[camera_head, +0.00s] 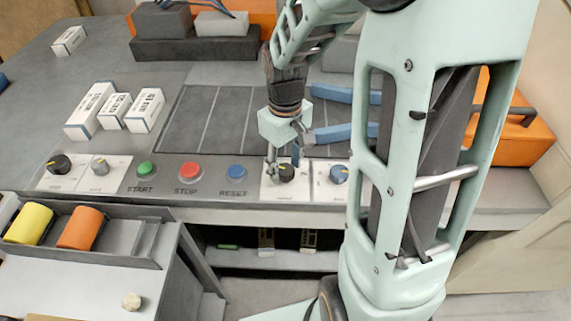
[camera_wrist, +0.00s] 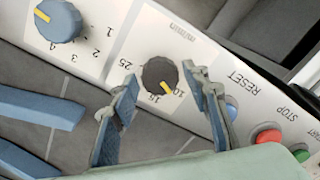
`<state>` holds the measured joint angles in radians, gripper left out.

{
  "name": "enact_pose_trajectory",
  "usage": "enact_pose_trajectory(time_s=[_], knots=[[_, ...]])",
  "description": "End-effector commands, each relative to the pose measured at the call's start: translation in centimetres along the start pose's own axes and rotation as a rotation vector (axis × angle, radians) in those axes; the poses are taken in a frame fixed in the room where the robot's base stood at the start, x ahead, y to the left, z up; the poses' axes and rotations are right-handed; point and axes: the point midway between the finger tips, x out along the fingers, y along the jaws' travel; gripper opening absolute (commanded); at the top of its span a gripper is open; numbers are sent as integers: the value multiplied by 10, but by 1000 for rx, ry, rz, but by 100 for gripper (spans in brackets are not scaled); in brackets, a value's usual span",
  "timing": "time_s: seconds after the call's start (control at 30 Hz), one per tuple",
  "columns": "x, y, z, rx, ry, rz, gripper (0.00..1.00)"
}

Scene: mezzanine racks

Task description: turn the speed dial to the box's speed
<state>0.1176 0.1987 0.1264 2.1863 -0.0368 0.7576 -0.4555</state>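A black dial (camera_wrist: 159,75) with a yellow pointer sits on a white plate marked with numbers including 10, 15 and 25. The pointer faces the lower right, close to the 10. The same dial shows in the head view (camera_head: 287,173). My gripper (camera_wrist: 161,73) is open, with one finger on each side of the dial; I cannot tell whether either finger touches it. It also shows in the head view (camera_head: 282,162), pointing down at the panel. Several white boxes with printed labels (camera_head: 90,111) lie on the table at the left; their print is too small to read.
A blue dial (camera_head: 339,174) is right of the black one. Blue (camera_head: 237,172), red (camera_head: 188,171) and green (camera_head: 147,169) buttons and two more dials line the panel to the left. Blue bars (camera_head: 345,132) lie behind. An orange case (camera_head: 512,128) stands at right.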

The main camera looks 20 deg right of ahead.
Motion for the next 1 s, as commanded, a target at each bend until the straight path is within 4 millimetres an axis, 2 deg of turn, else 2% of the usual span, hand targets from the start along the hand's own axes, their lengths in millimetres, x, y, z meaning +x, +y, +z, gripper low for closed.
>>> enact_pose_trajectory(time_s=[0.3, 0.43, 0.57, 0.8, 1.0], knots=[[0, 0, 0, 2, 0, 0, 50], [-9, 1, -1, 2, 3, 1, 50], [-32, 1, -1, 3, 5, 3, 50], [-84, 0, -1, 1, 5, 2, 50], [-112, 0, 0, 1, 1, 1, 50]])
